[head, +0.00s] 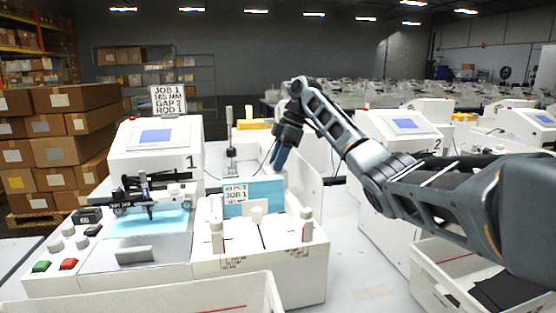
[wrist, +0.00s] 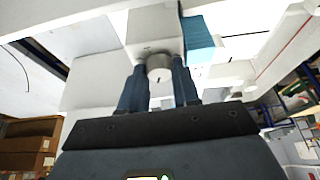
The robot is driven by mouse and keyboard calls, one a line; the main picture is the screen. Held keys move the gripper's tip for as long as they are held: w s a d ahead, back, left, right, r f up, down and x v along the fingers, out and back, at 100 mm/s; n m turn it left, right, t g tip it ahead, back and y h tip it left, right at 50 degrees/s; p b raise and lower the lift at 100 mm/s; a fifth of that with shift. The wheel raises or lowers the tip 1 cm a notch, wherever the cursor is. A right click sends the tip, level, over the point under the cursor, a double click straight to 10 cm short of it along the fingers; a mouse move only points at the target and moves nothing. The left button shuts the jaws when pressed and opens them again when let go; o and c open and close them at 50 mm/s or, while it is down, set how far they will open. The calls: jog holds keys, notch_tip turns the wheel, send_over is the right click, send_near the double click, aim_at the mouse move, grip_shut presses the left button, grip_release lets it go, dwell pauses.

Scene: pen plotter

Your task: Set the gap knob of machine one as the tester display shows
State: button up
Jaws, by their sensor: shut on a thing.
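Machine one (head: 155,150), a white unit marked 1 with a blue screen, stands at the left in the head view. A sign (head: 168,100) above it reads JOB 1, 165 MM, GAP 2, ROD 1. In the wrist view my gripper (wrist: 160,85) is shut on a round pale knob (wrist: 159,67) with a short dark mark, one finger on each side. The knob sits on a white block (wrist: 155,30). In the head view my gripper (head: 279,160) points down behind the blue stack, and the knob is not visible there. I cannot make out a scale around it.
A blue stack (head: 265,190) with a JOB 1 card stands by the white feeder (head: 260,265). Machine two (head: 402,130) is on the right, partly behind my arm. An open white bin (head: 200,300) lies at the front. Stacked cartons (head: 70,130) stand at the left.

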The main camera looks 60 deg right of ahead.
jog(key=o, duration=1.1)
jog(key=shift+c, duration=0.2)
jog(key=shift+r, duration=0.1)
jog(key=v, duration=0.7)
jog(key=shift+r, duration=0.25)
jog(key=shift+s+d, duration=0.1)
